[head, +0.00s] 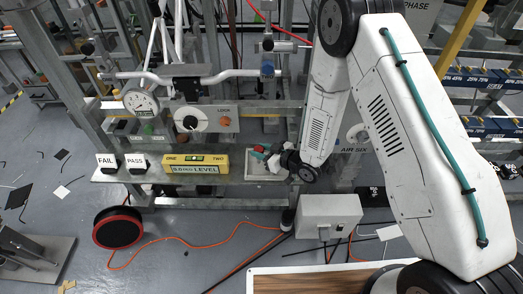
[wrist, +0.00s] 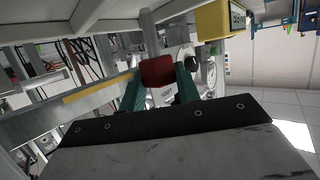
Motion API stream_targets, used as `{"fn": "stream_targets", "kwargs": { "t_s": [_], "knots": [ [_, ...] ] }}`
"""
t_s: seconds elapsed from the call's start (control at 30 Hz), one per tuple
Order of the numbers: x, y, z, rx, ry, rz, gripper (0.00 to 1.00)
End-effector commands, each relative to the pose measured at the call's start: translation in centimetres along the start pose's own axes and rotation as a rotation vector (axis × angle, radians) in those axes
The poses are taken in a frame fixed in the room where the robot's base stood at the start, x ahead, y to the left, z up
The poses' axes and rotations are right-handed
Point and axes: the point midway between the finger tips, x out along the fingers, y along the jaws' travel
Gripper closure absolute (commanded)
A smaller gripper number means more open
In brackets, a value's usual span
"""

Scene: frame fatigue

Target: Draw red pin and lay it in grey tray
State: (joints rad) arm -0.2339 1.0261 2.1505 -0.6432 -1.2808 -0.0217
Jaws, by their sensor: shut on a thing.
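The red pin (wrist: 158,71) is between the two green fingers of my gripper (wrist: 158,80) in the wrist view, which are shut on its red head. A grey shaft (wrist: 149,35) runs on from the head, away from the gripper. In the head view, the red head (head: 259,148) shows small, at my gripper (head: 262,152), over or beside the pale grey tray (head: 262,177) on the bench shelf. I cannot tell whether the pin touches anything. My gripper and wrist hide the tray's right part.
Behind are a dial gauge (head: 141,102) and a LOCK panel (head: 203,119). A grey box (head: 330,214) stands below right.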

Motion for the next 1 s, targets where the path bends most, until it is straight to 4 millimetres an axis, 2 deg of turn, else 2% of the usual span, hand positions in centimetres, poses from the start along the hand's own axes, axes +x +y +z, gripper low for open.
{"fn": "stream_targets", "kwargs": {
  "t_s": [0.5, 0.53, 0.6, 0.63, 0.87, 1.0],
  "knots": [
    [0.34, 0.01, 0.98, 0.000, 0.001, 0.000, 0.95],
    [0.34, 0.01, 1.00, 0.000, 0.001, 0.000, 0.65],
    [0.33, 0.01, 0.97, 0.000, 0.001, 0.000, 0.46],
    [0.33, 0.01, 0.97, 0.000, 0.001, 0.000, 0.42],
    [0.31, 0.01, 0.99, 0.000, 0.000, 0.000, 0.42],
    [-0.51, 0.08, 1.01, 0.000, -0.001, 0.001, 0.42]
  ]
}}
